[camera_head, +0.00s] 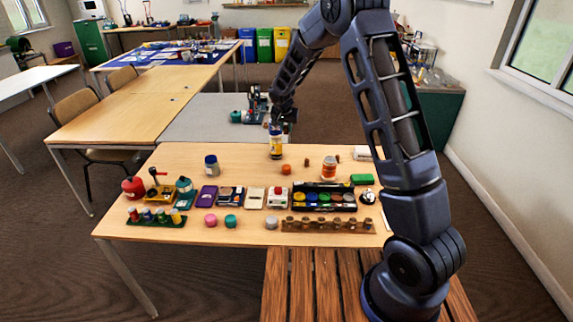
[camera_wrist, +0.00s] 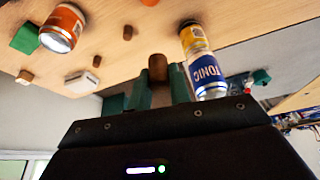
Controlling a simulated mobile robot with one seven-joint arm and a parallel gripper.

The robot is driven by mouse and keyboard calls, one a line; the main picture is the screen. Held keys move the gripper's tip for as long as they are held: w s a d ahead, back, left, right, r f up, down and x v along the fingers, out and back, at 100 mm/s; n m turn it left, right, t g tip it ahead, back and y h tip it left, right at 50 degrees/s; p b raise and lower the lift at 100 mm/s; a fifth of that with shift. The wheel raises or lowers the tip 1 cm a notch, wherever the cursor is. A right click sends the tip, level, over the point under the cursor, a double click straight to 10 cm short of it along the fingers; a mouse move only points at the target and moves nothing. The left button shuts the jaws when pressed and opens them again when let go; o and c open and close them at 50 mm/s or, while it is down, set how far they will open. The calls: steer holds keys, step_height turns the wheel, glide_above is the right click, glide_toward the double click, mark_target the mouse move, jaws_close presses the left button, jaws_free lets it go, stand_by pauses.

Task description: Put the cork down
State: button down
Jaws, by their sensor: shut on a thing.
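My gripper (camera_wrist: 158,80) has green fingers and is shut on a brown cork (camera_wrist: 158,67), which shows between the fingertips in the wrist view. In the head view my gripper (camera_head: 283,118) hangs over the far edge of the wooden table (camera_head: 190,158); the held cork cannot be made out there. I cannot tell whether the cork touches the table.
Two loose brown corks (camera_head: 307,162) (camera_head: 338,158), an orange can (camera_head: 328,170), a white box (camera_head: 362,153) and a green block (camera_head: 362,179) are to the right. A blue-capped jar (camera_head: 211,166) stands left. Trays and several small items fill the near half. The far left tabletop is clear.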

mark_target(287, 167)
step_height(287, 167, down, 18)
steer(key=shift+r, duration=0.1)
stand_by(0.5)
steer(key=c, duration=1.3)
jaws_free()
steer(key=v, duration=1.2)
steer(key=s+d+r, duration=0.7)
steer(key=d+r, duration=0.4)
steer(key=r, duration=0.1)
steer(key=s+d+r, duration=0.6)
steer(key=d+r, duration=0.5)
steer(key=r, duration=0.1)
steer(key=s+d+r, duration=0.2)
steer(key=s+d, duration=0.1)
steer(key=s, duration=0.6)
steer(key=s+d+r+n, duration=0.1)
steer(key=s+d, duration=0.3)
steer(key=s, duration=0.5)
steer(key=s+d+r+n, duration=0.1)
steer(key=s+d+r, duration=0.2)
steer(key=s, duration=0.6)
steer(key=shift+d+r+y, duration=0.35)
steer(key=shift+d+y, duration=0.05)
steer(key=shift+d, duration=0.05)
